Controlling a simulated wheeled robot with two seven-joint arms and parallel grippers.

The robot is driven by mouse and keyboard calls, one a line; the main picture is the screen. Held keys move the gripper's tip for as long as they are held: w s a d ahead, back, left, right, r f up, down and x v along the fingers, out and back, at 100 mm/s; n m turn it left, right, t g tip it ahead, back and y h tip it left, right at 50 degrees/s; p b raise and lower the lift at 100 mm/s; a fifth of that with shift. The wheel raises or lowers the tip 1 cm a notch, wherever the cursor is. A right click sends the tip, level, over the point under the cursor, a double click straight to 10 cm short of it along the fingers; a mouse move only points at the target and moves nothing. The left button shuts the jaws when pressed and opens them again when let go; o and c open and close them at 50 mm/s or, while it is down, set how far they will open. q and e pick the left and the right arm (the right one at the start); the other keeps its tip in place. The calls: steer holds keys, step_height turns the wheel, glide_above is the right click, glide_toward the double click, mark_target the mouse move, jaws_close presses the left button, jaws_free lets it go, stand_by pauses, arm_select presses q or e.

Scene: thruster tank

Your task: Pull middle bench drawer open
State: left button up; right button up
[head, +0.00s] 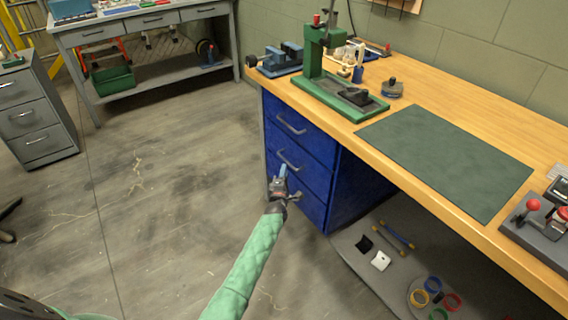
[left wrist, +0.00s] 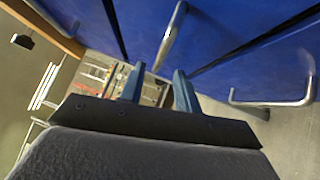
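The blue bench cabinet has three stacked drawers, all flush with its front. The middle drawer (head: 304,173) has a grey bar handle (head: 288,160). My left gripper (head: 283,171) is at the middle drawer's front, just below that handle in the head view. In the left wrist view, its two blue fingers (left wrist: 157,85) stand apart with nothing clamped. The middle handle (left wrist: 172,35) shows beyond them, its near end lined up with the gap. I cannot tell if they touch it. The gripper and wrist partly cover the bottom drawer. My right gripper is not in view.
The top drawer handle (head: 291,124) is above, the bottom drawer handle (left wrist: 272,101) beside my fingers in the wrist view. The wooden bench top (head: 440,130) holds a green press (head: 314,60) and a green mat (head: 447,158). The floor (head: 180,200) before the drawers is clear.

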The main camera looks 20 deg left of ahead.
mark_target(287, 162)
arm_select(q)
steer(key=shift+w+a+r, duration=0.1)
steer(key=shift+w+r, duration=0.05)
steer(key=shift+w, duration=0.9)
steer(key=shift+w+a+r, duration=0.15)
steer(key=shift+w, duration=0.85)
steer(key=shift+w+a+r, duration=0.1)
steer(key=shift+w+r, duration=0.05)
steer(key=shift+w, duration=0.9)
steer(key=shift+c, duration=0.4)
jaws_close()
